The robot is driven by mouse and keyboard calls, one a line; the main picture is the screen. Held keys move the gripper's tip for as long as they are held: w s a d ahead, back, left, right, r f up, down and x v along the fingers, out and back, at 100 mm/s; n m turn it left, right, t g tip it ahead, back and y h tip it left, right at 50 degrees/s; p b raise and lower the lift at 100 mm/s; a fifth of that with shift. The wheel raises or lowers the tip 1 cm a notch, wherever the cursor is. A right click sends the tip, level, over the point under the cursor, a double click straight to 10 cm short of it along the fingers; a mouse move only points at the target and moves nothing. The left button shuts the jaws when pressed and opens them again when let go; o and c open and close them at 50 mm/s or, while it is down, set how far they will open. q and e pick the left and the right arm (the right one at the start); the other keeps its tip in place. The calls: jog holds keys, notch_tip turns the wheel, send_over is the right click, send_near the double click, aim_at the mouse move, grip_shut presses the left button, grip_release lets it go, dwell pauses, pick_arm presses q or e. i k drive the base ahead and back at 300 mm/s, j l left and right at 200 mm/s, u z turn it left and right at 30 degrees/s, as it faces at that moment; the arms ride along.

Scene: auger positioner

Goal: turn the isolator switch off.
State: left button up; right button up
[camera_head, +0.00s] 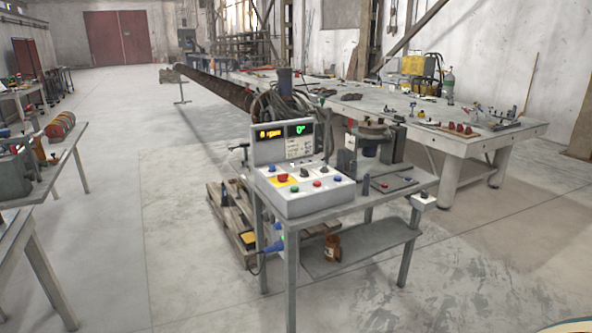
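A grey control console (310,203) stands on a small grey metal table in the middle of the head view. A small pale box with a dark top (423,201) is fixed at the table's right front corner. Which of these is the isolator switch, and its position, is too small to tell. Neither of my grippers is in view.
A long workbench (470,135) with tools stands behind and to the right. Other tables (65,150) stand at the left. A wooden pallet (232,225) lies beside the small table, and an orange-brown bottle (332,247) is on its lower shelf. The floor in front is clear.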

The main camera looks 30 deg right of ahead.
aim_at(282, 178)
jog(key=z, duration=1)
jog(key=i+j+z, duration=0.15)
jog(key=z, duration=0.25)
jog(key=j+z, duration=0.4)
jog(key=i+j+z, duration=0.1)
jog(key=j+z, duration=0.55)
jog(key=j, duration=0.2)
jog(key=j+z, duration=0.25)
jog(key=j, duration=0.25)
jog(key=k+j, duration=0.1)
jog(key=j, duration=0.45)
jog(key=k+j+z, duration=0.15)
jog(key=j, duration=0.4)
jog(key=i, duration=0.05)
